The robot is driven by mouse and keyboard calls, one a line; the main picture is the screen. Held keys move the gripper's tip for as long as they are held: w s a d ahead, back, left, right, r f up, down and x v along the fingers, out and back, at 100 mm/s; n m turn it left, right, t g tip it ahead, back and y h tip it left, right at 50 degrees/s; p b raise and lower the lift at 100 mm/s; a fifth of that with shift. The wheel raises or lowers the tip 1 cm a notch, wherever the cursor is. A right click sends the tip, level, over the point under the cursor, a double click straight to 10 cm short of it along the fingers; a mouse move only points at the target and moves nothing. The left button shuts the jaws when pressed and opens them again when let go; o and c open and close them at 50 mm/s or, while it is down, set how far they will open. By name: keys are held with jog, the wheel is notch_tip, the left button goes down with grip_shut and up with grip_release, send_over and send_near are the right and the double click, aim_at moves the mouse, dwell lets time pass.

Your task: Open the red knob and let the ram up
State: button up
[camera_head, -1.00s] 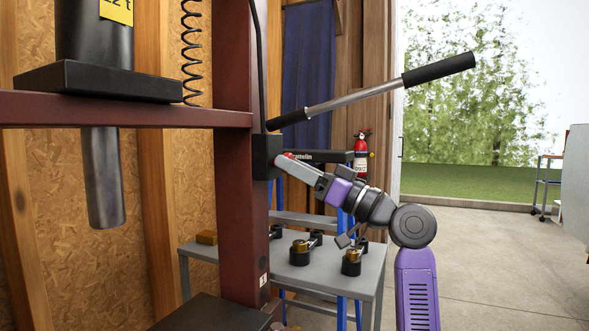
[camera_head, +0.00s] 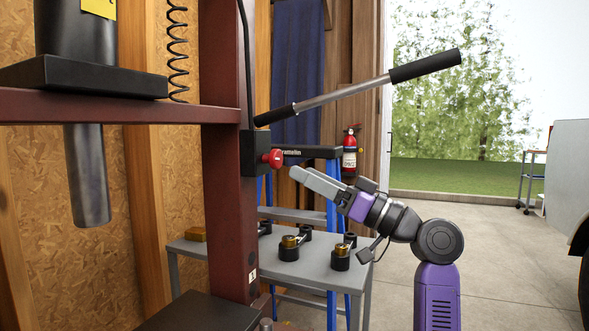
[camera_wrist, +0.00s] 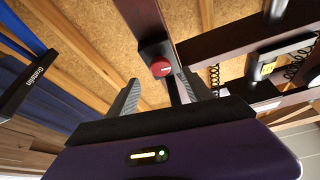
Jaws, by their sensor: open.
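The red knob (camera_head: 273,158) sticks out of a black valve block (camera_head: 252,153) on the dark red press post. My gripper (camera_head: 298,172) is open and empty, just right of and slightly below the knob, apart from it. In the wrist view the knob (camera_wrist: 161,67) shows ahead, beyond the two spread grey fingers (camera_wrist: 160,90). The ram (camera_head: 88,176) is a dark cylinder hanging below the red crossbeam at the left. Its lower end is in open air.
A pump handle (camera_head: 370,87) slants up right from the post, above my gripper. A grey table (camera_head: 290,262) with several black and brass parts stands below. A fire extinguisher (camera_head: 349,155) is behind. Open floor lies to the right.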

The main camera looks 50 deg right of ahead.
jog(key=shift+s+d+f, duration=0.15)
jog(key=shift+s+f, duration=0.05)
jog(key=shift+s, duration=0.35)
